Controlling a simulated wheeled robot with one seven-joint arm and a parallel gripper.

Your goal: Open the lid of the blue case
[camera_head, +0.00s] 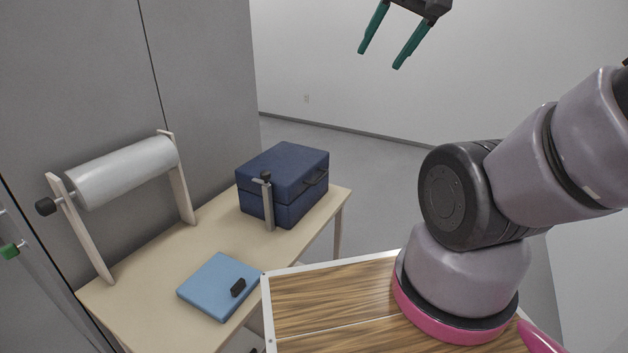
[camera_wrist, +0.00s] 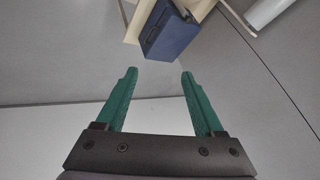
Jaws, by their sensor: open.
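The blue case (camera_head: 285,188) is a dark blue box on the far right end of the wooden table. Its lid (camera_head: 284,160) is shut. A dark handle (camera_head: 315,179) shows on its right side, and a grey post with a black knob (camera_head: 268,200) stands in front of it. My gripper (camera_head: 381,58) is open and empty, high in the air and up to the right of the case, well apart from it. In the wrist view the open green fingers (camera_wrist: 158,76) frame bare floor and wall, with the case (camera_wrist: 168,32) beyond them at the top.
The wooden table (camera_head: 185,258) also bears a light blue flat panel (camera_head: 217,286) with a black knob and a white roll (camera_head: 127,172) on a wooden stand at the left. A grey wall panel (camera_head: 200,80) rises behind. The air between my gripper and the case looks clear.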

